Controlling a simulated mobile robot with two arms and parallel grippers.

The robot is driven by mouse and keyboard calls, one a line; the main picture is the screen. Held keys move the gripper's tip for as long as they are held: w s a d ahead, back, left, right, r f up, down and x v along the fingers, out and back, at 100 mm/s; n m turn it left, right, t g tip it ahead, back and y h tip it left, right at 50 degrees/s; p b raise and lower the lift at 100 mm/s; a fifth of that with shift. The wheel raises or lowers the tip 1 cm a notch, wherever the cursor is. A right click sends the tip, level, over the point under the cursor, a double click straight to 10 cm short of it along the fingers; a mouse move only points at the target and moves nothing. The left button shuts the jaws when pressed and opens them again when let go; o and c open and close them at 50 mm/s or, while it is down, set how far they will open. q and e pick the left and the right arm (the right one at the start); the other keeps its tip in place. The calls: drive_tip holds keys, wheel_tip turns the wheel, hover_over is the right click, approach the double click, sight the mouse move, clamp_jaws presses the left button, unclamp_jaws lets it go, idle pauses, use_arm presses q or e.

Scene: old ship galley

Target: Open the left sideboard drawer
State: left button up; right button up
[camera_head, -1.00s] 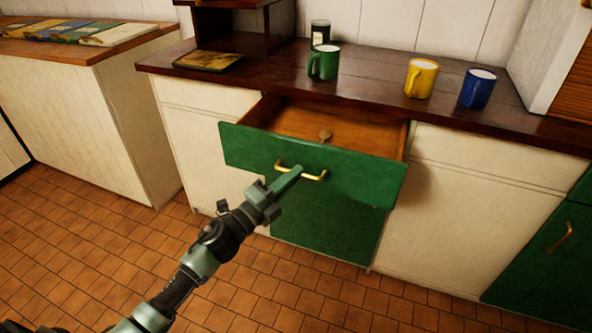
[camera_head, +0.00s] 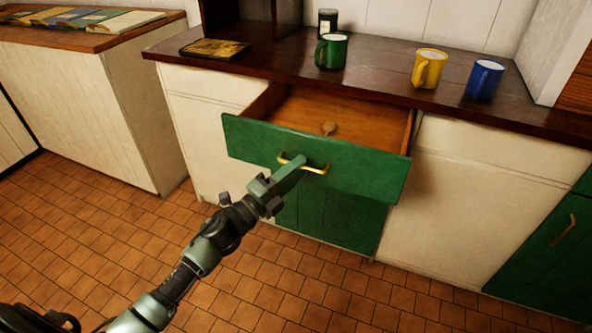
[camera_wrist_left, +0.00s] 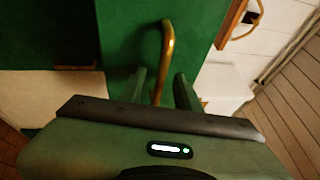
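The green sideboard drawer (camera_head: 235,133) is pulled well out under the dark countertop, its wooden inside showing. A small brown round-ended item (camera_head: 329,128) lies in it. Its brass handle (camera_head: 318,171) is on the front and also shows in the left wrist view (camera_wrist_left: 167,42). My left gripper (camera_head: 291,172) reaches the handle from the lower left. In the left wrist view its two fingers (camera_wrist_left: 161,88) stand on either side of the bar. Small gaps seem to show there, but the drawer moves with the gripper. My right gripper is not in view.
The countertop (camera_head: 385,75) holds a green mug (camera_head: 333,52), a yellow mug (camera_head: 430,70), a blue mug (camera_head: 485,80) and a dark jar (camera_head: 327,22). Another green cupboard with a brass handle (camera_head: 563,231) is at right. Tiled floor (camera_head: 270,285) before the drawer is clear.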

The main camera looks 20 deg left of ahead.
use_arm(q)
drive_tip(key=shift+s, duration=0.1)
